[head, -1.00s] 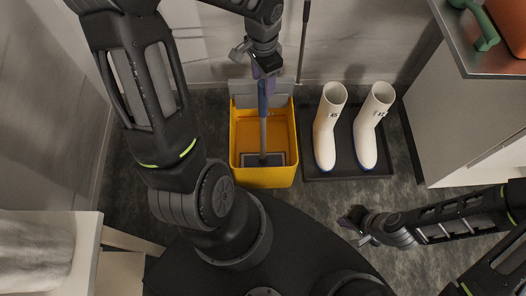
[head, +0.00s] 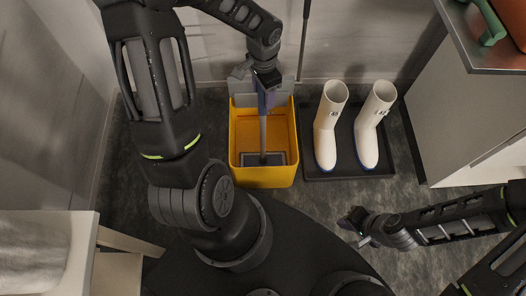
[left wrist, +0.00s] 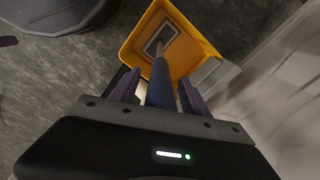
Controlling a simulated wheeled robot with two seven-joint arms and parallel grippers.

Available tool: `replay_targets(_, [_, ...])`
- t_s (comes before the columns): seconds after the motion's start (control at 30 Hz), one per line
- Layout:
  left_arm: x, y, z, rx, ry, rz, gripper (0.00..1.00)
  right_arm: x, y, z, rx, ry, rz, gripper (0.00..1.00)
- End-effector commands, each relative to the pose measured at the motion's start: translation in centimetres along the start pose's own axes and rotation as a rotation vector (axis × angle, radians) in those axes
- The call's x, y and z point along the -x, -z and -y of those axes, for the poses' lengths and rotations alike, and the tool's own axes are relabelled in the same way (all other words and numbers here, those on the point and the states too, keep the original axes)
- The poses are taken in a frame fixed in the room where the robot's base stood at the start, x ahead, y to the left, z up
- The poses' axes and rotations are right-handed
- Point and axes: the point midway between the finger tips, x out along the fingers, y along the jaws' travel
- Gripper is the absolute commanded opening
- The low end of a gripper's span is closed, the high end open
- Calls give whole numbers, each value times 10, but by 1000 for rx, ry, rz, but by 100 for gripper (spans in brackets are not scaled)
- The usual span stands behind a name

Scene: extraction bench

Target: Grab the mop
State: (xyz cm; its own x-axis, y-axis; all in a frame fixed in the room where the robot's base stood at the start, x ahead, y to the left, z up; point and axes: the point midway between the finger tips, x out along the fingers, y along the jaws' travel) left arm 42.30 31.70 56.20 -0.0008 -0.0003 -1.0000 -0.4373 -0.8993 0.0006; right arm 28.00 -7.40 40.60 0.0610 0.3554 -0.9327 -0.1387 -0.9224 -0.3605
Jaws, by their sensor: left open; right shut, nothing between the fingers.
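The mop stands upright in a yellow bucket, its grey shaft (head: 263,132) rising from a flat dark head (head: 263,159) low in the bucket. Its blue grip shows in the left wrist view (left wrist: 160,85), between the two fingers. My left gripper (head: 266,88) is above the bucket at the top of the mop, open, with a finger on each side of the blue grip (left wrist: 155,92). Whether a finger touches the grip I cannot tell. My right gripper (head: 358,228) is shut and empty, low at the right, far from the mop.
The yellow bucket (head: 264,178) stands near the back wall. White boots (head: 327,132) stand on a dark tray (head: 346,175) to its right. A thin pole (head: 304,40) leans at the wall behind. A cabinet (head: 470,115) is at the right. Some floor in front of the tray is clear.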

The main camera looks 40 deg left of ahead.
Motion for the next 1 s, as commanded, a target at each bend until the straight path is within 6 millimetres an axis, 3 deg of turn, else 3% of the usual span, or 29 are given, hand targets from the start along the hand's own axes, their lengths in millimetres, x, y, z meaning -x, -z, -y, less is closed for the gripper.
replay_targets(0.57, [0,0,0,0,0,0,54,0,0,0,0,0,0,0])
replay_targets(1.0, [0,0,0,0,0,0,20,0,0,0,0,0,0,0])
